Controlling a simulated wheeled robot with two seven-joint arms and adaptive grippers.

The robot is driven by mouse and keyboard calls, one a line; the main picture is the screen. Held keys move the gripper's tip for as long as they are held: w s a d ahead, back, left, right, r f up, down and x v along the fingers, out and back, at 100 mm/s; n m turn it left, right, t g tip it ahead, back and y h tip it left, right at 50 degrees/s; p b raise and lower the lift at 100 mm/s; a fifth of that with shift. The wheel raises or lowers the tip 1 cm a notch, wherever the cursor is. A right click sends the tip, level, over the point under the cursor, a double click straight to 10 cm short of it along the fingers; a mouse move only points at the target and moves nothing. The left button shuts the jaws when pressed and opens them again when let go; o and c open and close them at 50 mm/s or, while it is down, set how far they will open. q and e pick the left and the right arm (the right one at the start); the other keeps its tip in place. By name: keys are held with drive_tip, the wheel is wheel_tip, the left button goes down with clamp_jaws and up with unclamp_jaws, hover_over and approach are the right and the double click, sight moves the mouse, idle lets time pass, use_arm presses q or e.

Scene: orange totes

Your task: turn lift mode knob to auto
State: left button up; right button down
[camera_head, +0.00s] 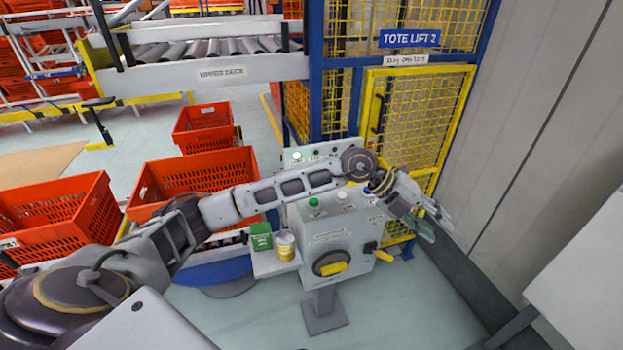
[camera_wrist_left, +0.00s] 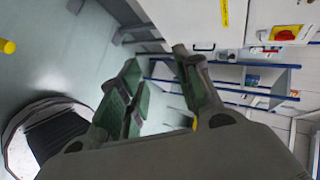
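A grey control box (camera_head: 310,236) on a pedestal stands at the centre of the head view. A large yellow rotary knob (camera_head: 333,268) is low on its front, and a second yellow handle (camera_head: 384,257) sticks out at its right side. The labels are too small to read, so I cannot tell which is the lift mode knob or its setting. My left gripper (camera_head: 436,221) is right of the box and above the handle, apart from both. In the left wrist view its fingers (camera_wrist_left: 165,97) are open with nothing between them. My right gripper is out of view.
Green, white and blue buttons (camera_head: 342,195) top the box, partly behind my left arm. A green carton (camera_head: 261,237) and a yellow can (camera_head: 285,246) stand on a side shelf. Orange totes (camera_head: 196,172) are at left. A yellow mesh gate (camera_head: 415,118) stands behind; a wall is at right.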

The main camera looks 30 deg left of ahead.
use_arm(q)
drive_tip(key=w+a+f+n+y, duration=0.1)
drive_tip(key=w+a+y, duration=0.25)
drive_tip(key=a, duration=0.55)
drive_tip(key=w+a+f+n+y, duration=0.1)
drive_tip(key=w+a+y, duration=0.1)
drive_tip(key=a+y, duration=0.45)
drive_tip(key=a+r+n+y, duration=0.2)
drive_tip(key=a+r, duration=0.1)
drive_tip(key=a, duration=0.6)
drive_tip(key=a+r+n+y, duration=0.2)
drive_tip(key=a+r+y, duration=0.1)
drive_tip(key=a, duration=0.7)
drive_tip(key=shift+w+n+t, duration=0.3)
drive_tip(key=shift+w, duration=0.15)
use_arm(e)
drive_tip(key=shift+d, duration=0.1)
use_arm(q)
drive_tip(key=shift+f, duration=0.15)
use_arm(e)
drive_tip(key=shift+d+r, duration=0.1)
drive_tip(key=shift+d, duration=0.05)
